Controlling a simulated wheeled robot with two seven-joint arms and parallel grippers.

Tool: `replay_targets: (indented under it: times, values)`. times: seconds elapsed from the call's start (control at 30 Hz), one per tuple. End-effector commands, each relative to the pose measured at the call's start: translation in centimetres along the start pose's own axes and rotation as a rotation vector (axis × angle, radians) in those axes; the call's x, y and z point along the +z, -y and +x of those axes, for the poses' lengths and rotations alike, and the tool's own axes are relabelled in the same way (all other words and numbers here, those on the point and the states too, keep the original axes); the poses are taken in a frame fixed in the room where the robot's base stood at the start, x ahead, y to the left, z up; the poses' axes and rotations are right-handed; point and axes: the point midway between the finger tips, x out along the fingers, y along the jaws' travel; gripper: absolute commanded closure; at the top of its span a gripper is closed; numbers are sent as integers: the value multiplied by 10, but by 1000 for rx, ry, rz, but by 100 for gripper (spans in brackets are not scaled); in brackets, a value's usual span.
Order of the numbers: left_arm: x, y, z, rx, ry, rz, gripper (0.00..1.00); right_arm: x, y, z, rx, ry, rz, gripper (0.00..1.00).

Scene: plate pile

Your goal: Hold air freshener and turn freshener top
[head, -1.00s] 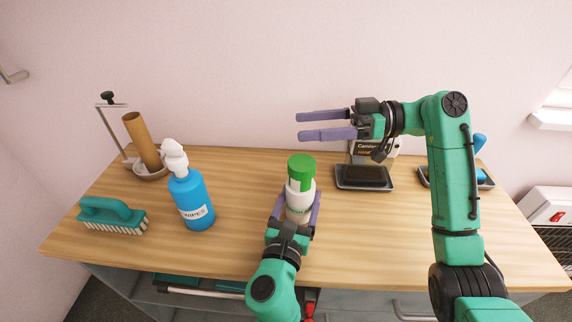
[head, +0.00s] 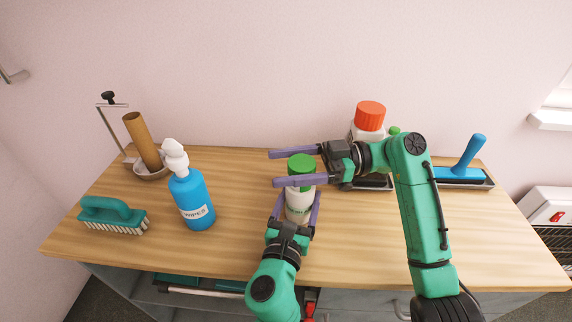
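The air freshener (head: 299,207) is a white can standing upright on the wooden table. Its green freshener top (head: 301,164) is on the can. My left gripper (head: 296,204) comes from the front, with one finger on each side of the can's body, and looks shut on it. My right gripper (head: 276,168) comes from the right at the height of the green top. Its two purple fingers are spread, one behind the top and one in front of it. A gap shows between the fingers, and I cannot tell whether either touches the top.
A bowl with a brown tube (head: 142,141) is at the back left. A red-capped container (head: 370,116) and a tray with a blue-handled tool (head: 468,156) are at the back right.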

Motion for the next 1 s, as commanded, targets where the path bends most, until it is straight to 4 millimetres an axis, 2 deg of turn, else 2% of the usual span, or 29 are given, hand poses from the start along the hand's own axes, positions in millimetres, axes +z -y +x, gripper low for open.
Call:
replay_targets:
  times: [0.03,0.1,0.17,0.57,1.0]
  values:
    - [0,0,0,0,0,0,93,0,0,0,0,0,0,42]
    - [0,0,0,-1,0,0,93,0,0,0,0,0,0,68]
    - [0,0,0,-1,0,0,93,0,0,0,1,0,0,90]
    - [0,0,0,-1,1,1,93,1,-2,0,66,3,2,90]
    - [0,1,0,-2,1,2,93,3,-11,-3,399,7,3,90]
